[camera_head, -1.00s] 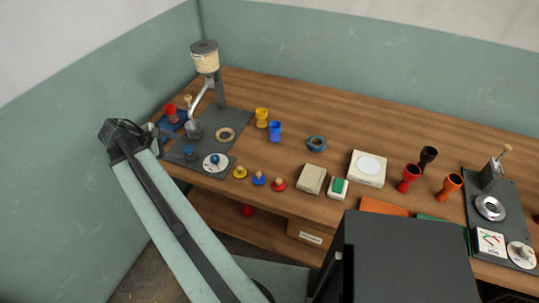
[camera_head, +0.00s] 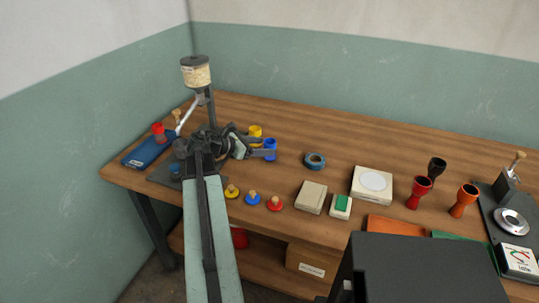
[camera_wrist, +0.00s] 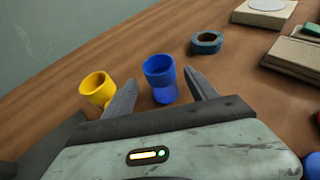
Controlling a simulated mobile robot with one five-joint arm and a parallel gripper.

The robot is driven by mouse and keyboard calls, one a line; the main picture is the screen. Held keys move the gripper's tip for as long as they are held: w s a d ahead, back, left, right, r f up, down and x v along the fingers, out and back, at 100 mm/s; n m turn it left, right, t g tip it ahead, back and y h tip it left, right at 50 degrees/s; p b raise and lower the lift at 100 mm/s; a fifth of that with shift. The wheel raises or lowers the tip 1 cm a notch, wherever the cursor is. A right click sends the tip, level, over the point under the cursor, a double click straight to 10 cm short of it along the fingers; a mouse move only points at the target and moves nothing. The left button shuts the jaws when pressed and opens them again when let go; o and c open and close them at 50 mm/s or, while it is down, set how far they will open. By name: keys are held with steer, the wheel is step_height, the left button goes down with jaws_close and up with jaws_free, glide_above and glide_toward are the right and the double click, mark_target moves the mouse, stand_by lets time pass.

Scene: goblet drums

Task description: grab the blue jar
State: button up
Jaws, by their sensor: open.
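The blue jar (camera_head: 270,148) is a goblet-shaped cup standing upright on the wooden bench. In the wrist view the blue jar (camera_wrist: 160,78) appears between my two open fingers, with narrow gaps on both sides. My gripper (camera_head: 254,147) is open and empty, at the jar's left side in the head view. In the wrist view my gripper (camera_wrist: 160,84) has its fingertips level with the jar in the picture; contact is not visible.
A yellow jar (camera_wrist: 97,88) stands just outside my left finger. A dark teal ring (camera_head: 315,160) lies right of the blue jar. A grinder-like stand (camera_head: 196,72) rises behind my arm. Colored knobs (camera_head: 252,199) sit along the front edge. Bare wood lies behind the jars.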

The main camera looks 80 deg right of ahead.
mark_target(270, 147)
steer(key=b+x, duration=0.1)
steer(key=x, duration=0.3)
steer(key=shift+f, duration=0.1)
jaws_close()
step_height(270, 147, up, 10)
steer(key=p, duration=1)
